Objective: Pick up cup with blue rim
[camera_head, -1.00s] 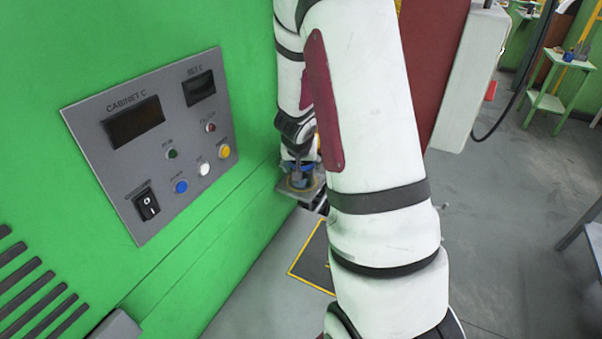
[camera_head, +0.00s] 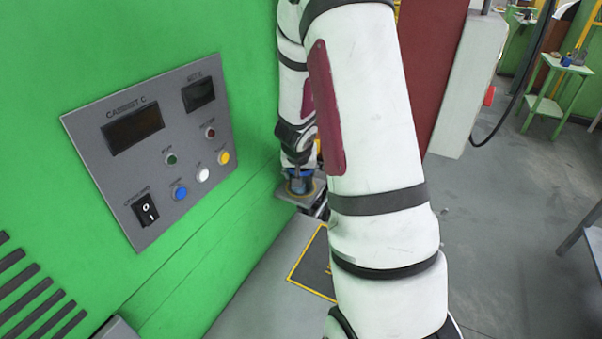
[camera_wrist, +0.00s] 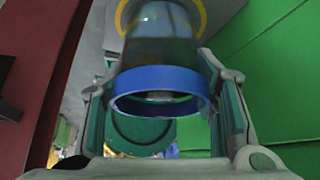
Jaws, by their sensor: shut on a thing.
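The cup with the blue rim (camera_wrist: 160,85) fills the middle of the wrist view, its open blue-rimmed end facing the camera and its body see-through and dark. My gripper (camera_wrist: 158,62) has one finger on each side of the cup and is shut on it. In the head view the cup shows as a small blue patch (camera_head: 301,186) at my gripper (camera_head: 300,177), over a small grey ledge (camera_head: 290,197) with a yellow ring. Whether the cup's base touches the ledge cannot be told.
A green cabinet (camera_head: 60,70) with a grey control panel (camera_head: 150,150) stands close on the left of the ledge. A dark red panel (camera_head: 425,70) and a pale box (camera_head: 465,85) stand to the right. Open grey floor (camera_head: 510,210) lies farther right. My arm hides much of the middle.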

